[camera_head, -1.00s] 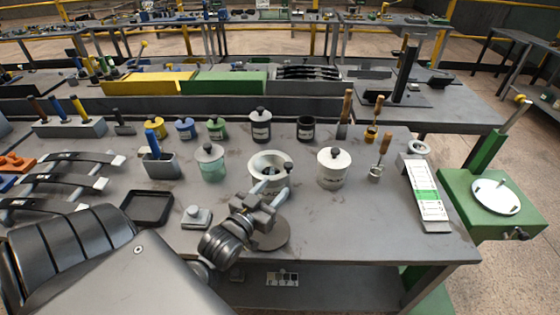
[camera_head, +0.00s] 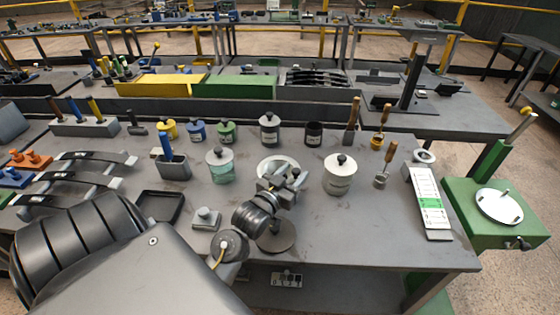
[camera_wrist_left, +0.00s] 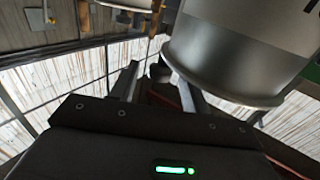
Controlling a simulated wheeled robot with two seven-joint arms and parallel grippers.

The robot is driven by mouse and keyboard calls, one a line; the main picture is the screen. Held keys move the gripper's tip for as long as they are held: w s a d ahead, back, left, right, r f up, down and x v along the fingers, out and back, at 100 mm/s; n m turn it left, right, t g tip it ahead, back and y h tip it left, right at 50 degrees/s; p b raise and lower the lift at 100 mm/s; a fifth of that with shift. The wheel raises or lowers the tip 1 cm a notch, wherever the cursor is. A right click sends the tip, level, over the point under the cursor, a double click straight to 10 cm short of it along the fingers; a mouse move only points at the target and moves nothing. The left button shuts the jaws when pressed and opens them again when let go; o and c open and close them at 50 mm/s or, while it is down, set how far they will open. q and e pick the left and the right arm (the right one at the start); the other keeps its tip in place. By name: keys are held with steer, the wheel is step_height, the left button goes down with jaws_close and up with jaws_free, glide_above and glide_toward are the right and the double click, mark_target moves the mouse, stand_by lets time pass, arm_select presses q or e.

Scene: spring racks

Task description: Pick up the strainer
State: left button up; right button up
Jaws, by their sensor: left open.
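A pale pot with a wide ring-shaped rim (camera_head: 267,164) stands mid-table; it is the likeliest strainer, but I cannot be sure. My left gripper (camera_head: 283,181) is open at its near right side and hides part of it. A small dark knob (camera_head: 296,172) shows by the fingers. In the left wrist view, a dark knob (camera_wrist_left: 160,72) appears between the open fingers of my left gripper (camera_wrist_left: 158,84). A large pale container (camera_wrist_left: 235,50) fills the upper right there. Contact cannot be told. My right gripper is out of view.
A white lidded jar (camera_head: 340,176) stands right of the gripper, and a greenish jar (camera_head: 220,168) left of it. Wooden-handled tools (camera_head: 385,165) stand further right. More lidded jars line the back.

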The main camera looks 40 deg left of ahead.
arm_select(q)
steer(key=shift+w+a, duration=0.1)
steer(key=shift+w, duration=0.85)
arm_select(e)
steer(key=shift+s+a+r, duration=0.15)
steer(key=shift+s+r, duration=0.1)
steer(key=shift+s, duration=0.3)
arm_select(q)
steer(key=shift+c, duration=0.2)
steer(key=c, duration=1)
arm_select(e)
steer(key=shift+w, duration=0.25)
arm_select(q)
steer(key=shift+r, duration=0.1)
